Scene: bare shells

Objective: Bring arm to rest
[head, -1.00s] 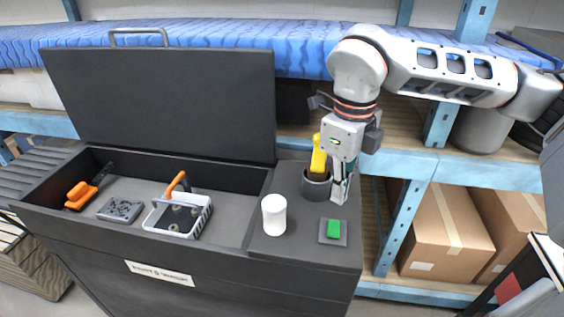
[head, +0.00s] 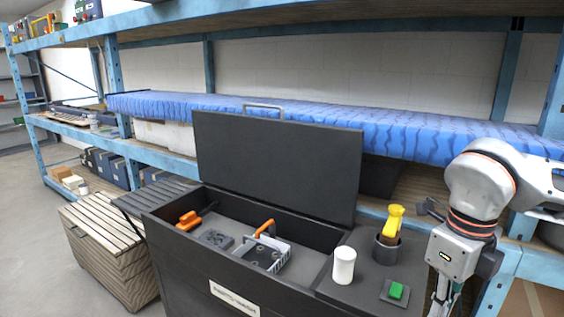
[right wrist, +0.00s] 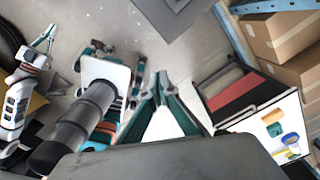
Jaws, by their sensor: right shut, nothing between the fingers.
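My right arm comes in from the right in the head view, bent at the elbow with its gripper (head: 442,305) hanging down. The gripper is beside the right end of the black box; its fingertips are cut off by the bottom edge. In the right wrist view the teal fingers of this gripper (right wrist: 158,88) meet at the tips, shut and empty, above the floor. My left gripper (right wrist: 46,38) shows small at the upper left of that view; whether its fingers are open is hard to tell. It is not in the head view.
The black box (head: 215,268) has its lid (head: 275,165) raised. Blue shelving (head: 520,262) runs behind; cardboard boxes (right wrist: 280,35) are at right.

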